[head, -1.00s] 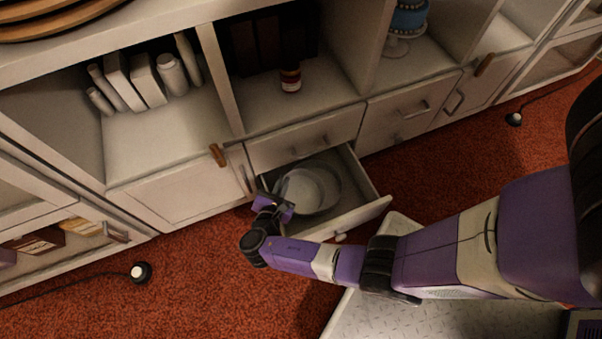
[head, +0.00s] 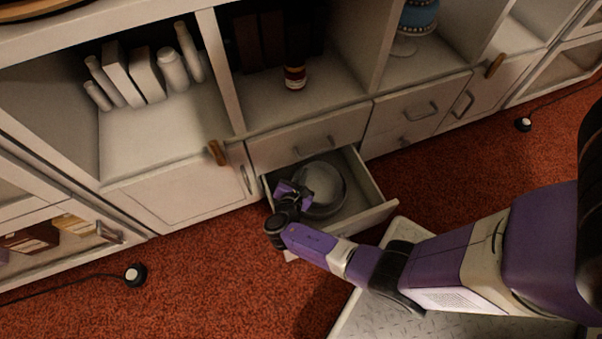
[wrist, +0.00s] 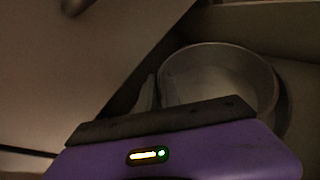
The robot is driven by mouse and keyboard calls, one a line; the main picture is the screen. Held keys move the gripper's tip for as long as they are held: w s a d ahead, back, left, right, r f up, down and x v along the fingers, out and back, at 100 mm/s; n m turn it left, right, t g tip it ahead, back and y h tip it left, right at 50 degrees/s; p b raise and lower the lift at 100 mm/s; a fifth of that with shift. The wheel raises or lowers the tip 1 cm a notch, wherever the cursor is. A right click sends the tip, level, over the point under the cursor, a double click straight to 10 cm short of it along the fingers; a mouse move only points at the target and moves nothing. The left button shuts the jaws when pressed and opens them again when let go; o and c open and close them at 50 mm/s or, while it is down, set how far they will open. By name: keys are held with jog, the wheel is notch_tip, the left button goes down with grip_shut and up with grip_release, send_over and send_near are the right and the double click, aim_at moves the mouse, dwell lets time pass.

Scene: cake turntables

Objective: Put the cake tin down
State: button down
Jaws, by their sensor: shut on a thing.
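The cake tin (head: 326,180) is a round, pale grey, open tin. It is inside the open drawer (head: 372,217), and I cannot tell whether its base rests on the drawer floor. My gripper (head: 302,191) is at the tin's left side, shut on its wall. In the wrist view the tin's rim (wrist: 262,66) shows just beyond my gripper (wrist: 150,100). My gripper's body hides the tin's near lower part. A darker curved edge shows along the tin's right side.
The drawer sits below a cabinet shelf with a small red-labelled jar (head: 295,77). White books and bottles (head: 146,77) stand on the left shelf. A blue cake (head: 418,17) is on a stand at the upper right. Red carpet (head: 215,270) lies in front.

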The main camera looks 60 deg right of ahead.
jog(key=shift+f+b, duration=0.45)
jog(key=shift+f, duration=0.05)
jog(key=shift+f, duration=0.15)
jog(key=c, duration=1.5)
grip_release()
jog(key=shift+r+p, duration=0.55)
jog(key=shift+r, duration=0.2)
jog(key=shift+p+v, duration=2.6)
jog(key=shift+v, duration=3.4)
